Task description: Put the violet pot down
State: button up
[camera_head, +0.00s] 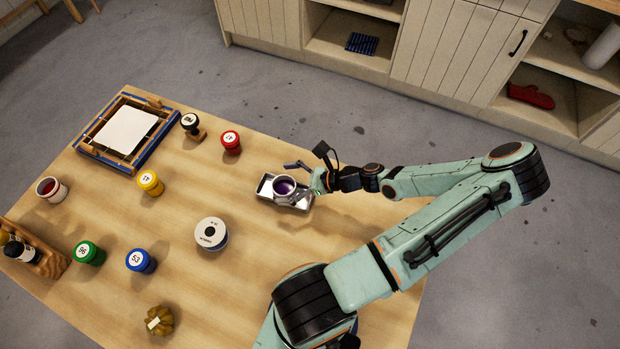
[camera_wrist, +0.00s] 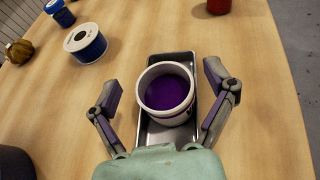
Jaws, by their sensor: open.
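The violet pot (camera_head: 284,186) is a small white pot with violet dye inside. It stands upright in a shallow metal tray (camera_head: 264,190) near the table's right side. In the wrist view the pot (camera_wrist: 167,93) sits between my gripper's spread fingers, with the tray (camera_wrist: 160,140) under it. My gripper (camera_head: 304,180) is open, with a gap showing on both sides of the pot. The fingers (camera_wrist: 168,95) do not touch it in the wrist view. The pot's underside is hidden.
A wooden frame (camera_head: 125,130) lies at the back left. The table right of the tray is bare.

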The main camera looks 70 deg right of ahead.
jog(key=v, duration=1.2)
jog(key=w+a+r+n+g+y, duration=0.1)
jog(key=w+a+r+n+g, duration=0.5)
jog(key=n, duration=0.4)
jog(key=w+a+r+n+g+y, duration=0.1)
jog(key=w+a+r+n+g, duration=0.25)
jog(key=a+n+g, duration=0.5)
jog(key=s+a+r+n+h, duration=0.1)
jog(key=a+r+n+h, duration=0.1)
jog(key=a+n, duration=0.4)
jog(key=s+a+r+n+t+h, duration=0.1)
jog(key=s+a+r+n+h, duration=0.1)
jog(key=a+r+n, duration=0.3)
jog(key=shift+a+n+h, duration=0.4)
jog(key=shift+a+n, duration=0.6)
jog(key=shift+n, duration=1.35)
jog(key=shift+w, duration=0.1)
dwell(1.4)
